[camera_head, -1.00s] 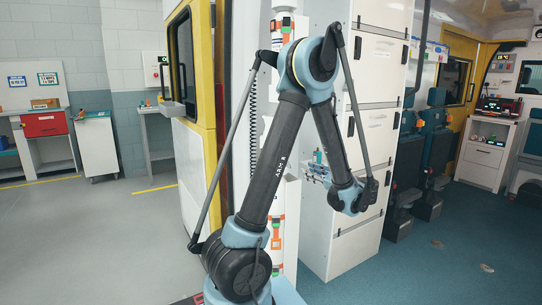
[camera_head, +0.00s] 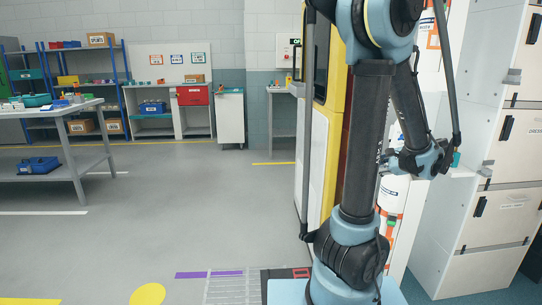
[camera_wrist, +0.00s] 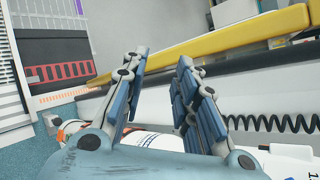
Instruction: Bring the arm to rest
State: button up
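My arm stands folded at the right of the head view, with its elbow at the top edge and its forearm hanging down. My gripper (camera_wrist: 161,60) shows in the wrist view with its two fingers spread apart and nothing between them. In the head view its fingers are mostly hidden behind my upper arm. In the wrist view the fingers lie in front of a yellow-edged white panel (camera_wrist: 215,40); I cannot tell whether they touch it.
White cabinets (camera_head: 490,160) stand close at the right. The yellow-framed door (camera_head: 334,90) is just behind my arm. A grey workbench (camera_head: 88,160) with a blue bin (camera_head: 38,166) under it stands at the left. The grey floor (camera_head: 200,215) between is clear.

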jog(key=s+a+f+n+g+h, duration=0.1)
jog(key=s+a+f+n+g, duration=0.15)
jog(key=a, duration=0.35)
jog(key=s+a+f+n+g, duration=0.1)
jog(key=s+a+n+g, duration=0.1)
jog(key=s+a+n, duration=0.3)
jog(key=s+a+f+n+g+h, duration=0.1)
jog(key=a+n+g, duration=0.1)
jog(key=a, duration=0.4)
jog(key=s+a+f+n+g+h, duration=0.1)
jog(key=s+f+n+h, duration=0.4)
jog(key=s+n, duration=0.5)
jog(key=shift+s+a+f+n, duration=0.35)
jog(key=shift+s+a, duration=0.25)
jog(key=shift+s, duration=0.6)
jog(key=shift+w+r, duration=0.2)
jog(key=shift+w, duration=0.25)
